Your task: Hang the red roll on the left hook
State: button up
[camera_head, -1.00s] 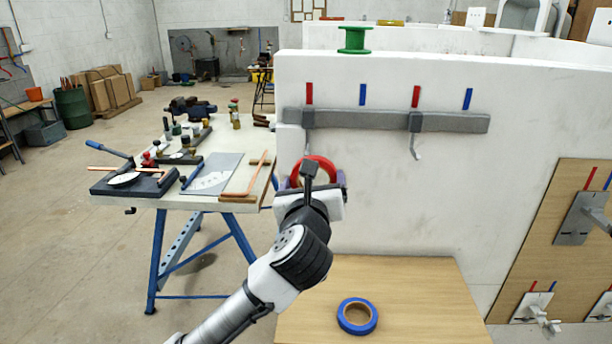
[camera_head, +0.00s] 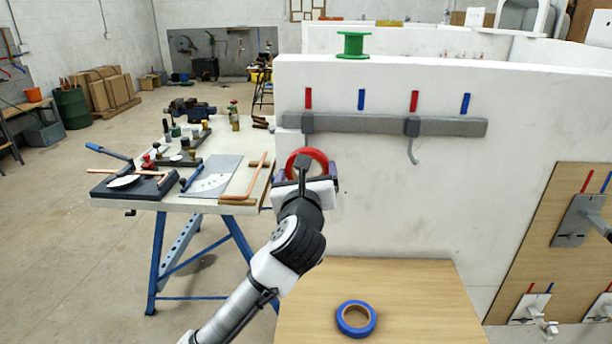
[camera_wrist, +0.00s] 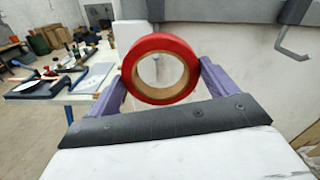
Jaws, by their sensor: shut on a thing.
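The red roll (camera_head: 307,156) is held upright in my gripper (camera_head: 306,172), in front of the white wall. In the wrist view the red roll (camera_wrist: 160,69) sits between the two purple fingers of my gripper (camera_wrist: 161,80), its hole facing the camera. The left hook hangs from the grey rail (camera_head: 360,124) at its left end, below the left bracket (camera_head: 308,122); the roll is just below this bracket and hides most of the hook. I cannot tell whether the roll touches the hook. The right hook (camera_head: 412,152) hangs bare; it also shows in the wrist view (camera_wrist: 291,40).
A blue roll (camera_head: 356,318) lies on the wooden table (camera_head: 420,290) below. A green spool (camera_head: 353,45) stands on top of the wall. A workbench (camera_head: 200,200) with tools is at the left. Red and blue marks line the wall above the rail.

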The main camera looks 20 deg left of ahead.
jog(key=w+a+f, duration=0.1)
jog(key=w+f, duration=0.1)
jog(key=w, duration=0.4)
jog(key=shift+w+a, duration=0.15)
jog(key=shift+a, duration=0.25)
dwell(0.3)
dwell(0.7)
jog(key=o, duration=0.8)
jog(key=shift+o, duration=0.2)
jog(key=shift+f, duration=0.1)
